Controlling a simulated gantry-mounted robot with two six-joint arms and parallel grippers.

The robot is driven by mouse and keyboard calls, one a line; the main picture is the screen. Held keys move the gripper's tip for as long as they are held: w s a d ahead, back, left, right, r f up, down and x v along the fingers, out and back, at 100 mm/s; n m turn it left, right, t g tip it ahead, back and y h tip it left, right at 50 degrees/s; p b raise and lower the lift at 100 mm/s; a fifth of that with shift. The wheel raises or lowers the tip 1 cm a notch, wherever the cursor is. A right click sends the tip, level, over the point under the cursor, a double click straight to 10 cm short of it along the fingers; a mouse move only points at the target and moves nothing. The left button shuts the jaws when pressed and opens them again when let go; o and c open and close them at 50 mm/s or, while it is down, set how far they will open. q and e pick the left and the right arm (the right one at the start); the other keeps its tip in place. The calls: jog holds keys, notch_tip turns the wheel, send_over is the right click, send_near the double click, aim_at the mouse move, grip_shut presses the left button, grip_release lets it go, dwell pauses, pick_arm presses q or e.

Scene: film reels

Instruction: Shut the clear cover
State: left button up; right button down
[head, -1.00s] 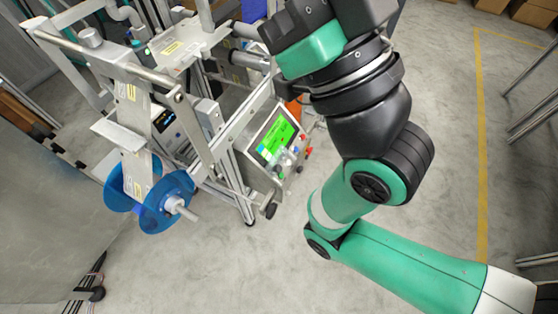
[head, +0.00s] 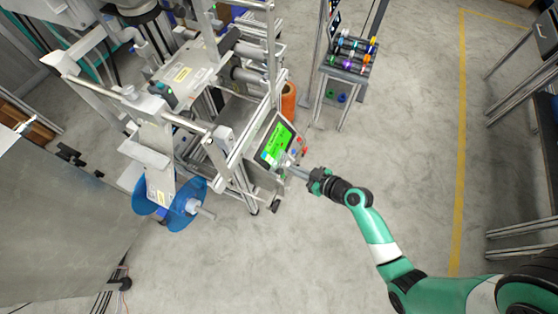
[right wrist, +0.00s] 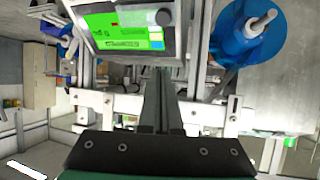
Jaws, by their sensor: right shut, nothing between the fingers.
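The control panel (head: 262,160) with a lit green screen (head: 277,145) is tilted on the front of the machine in the head view. My right gripper (head: 287,167) reaches in from the right, and its fingertips are at the panel's lower right part, beside the buttons. It is shut and empty. In the right wrist view, the shut fingers (right wrist: 163,98) point at the panel's edge, near a dark round knob (right wrist: 163,17). I cannot make out the clear cover for certain; a small pale shape by the buttons is partly hidden by the fingers. My left gripper is out of view.
A blue film reel (head: 184,207) on a spindle hangs left of the panel. A metal frame rail (head: 255,128) runs beside the screen. An orange cylinder (head: 289,101) stands behind the panel. A rack with coloured items (head: 350,57) is farther back. The floor right of the panel is open.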

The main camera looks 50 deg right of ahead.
aim_at(281, 170)
jog(key=b+x, duration=0.4)
jog(key=x, duration=0.5)
jog(key=shift+w+f, duration=0.2)
jog(key=shift+f, duration=0.05)
jog(key=shift+w+f+b, duration=0.3)
jog(key=shift+f+b, duration=0.1)
jog(key=shift+f, duration=0.05)
jog(key=s+f, duration=0.1)
jog(key=s+f+b, duration=0.1)
jog(key=s, duration=0.1)
jog(key=shift+d, duration=0.1)
jog(key=shift+w+r, duration=0.1)
